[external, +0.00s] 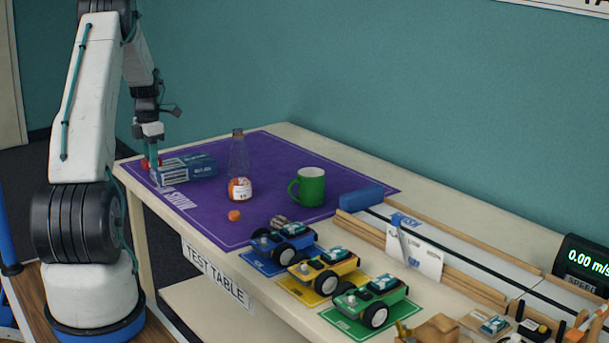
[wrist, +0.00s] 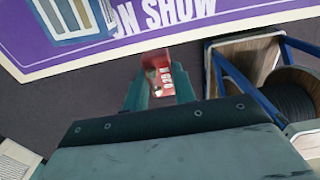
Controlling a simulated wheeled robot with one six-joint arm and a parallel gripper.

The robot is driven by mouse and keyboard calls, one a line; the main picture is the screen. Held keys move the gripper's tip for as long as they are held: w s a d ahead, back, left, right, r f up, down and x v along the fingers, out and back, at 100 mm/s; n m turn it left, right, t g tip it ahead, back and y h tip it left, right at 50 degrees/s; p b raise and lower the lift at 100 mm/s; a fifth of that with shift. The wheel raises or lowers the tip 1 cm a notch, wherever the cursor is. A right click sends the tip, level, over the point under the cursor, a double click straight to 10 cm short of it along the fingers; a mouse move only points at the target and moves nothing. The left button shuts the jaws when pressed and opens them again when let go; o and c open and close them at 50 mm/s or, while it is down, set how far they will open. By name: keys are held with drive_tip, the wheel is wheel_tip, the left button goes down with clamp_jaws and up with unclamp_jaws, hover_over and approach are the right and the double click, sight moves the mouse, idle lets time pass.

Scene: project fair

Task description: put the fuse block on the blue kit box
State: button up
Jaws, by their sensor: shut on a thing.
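My gripper (external: 152,161) is shut on the red fuse block (wrist: 165,80); its two teal fingers (wrist: 160,94) flank the block in the wrist view. In the external view a bit of the red block (external: 145,163) shows beside the fingers, the rest hidden. The blue kit box (external: 188,169) lies flat on the purple mat, just right of the gripper. In the wrist view part of the box (wrist: 65,38) shows at the upper left, apart from the block. There the block appears against the dark floor, outside the mat's edge.
On the purple mat (external: 335,176) stand a glass flask (external: 239,165), a green mug (external: 310,187) and a small orange piece (external: 234,215). Several toy cars, including a blue one (external: 283,243), line the table front. A wooden track (external: 455,272) runs along the right.

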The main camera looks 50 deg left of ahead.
hover_over(169, 169)
drive_tip(key=shift+a+f, duration=0.15)
drive_tip(key=shift+f, duration=2.15)
drive_tip(key=shift+f, duration=0.15)
drive_tip(key=o, duration=1)
drive_tip(key=shift+w, duration=0.1)
wheel_tip(169, 169, up, 12)
drive_tip(key=shift+r, duration=0.2)
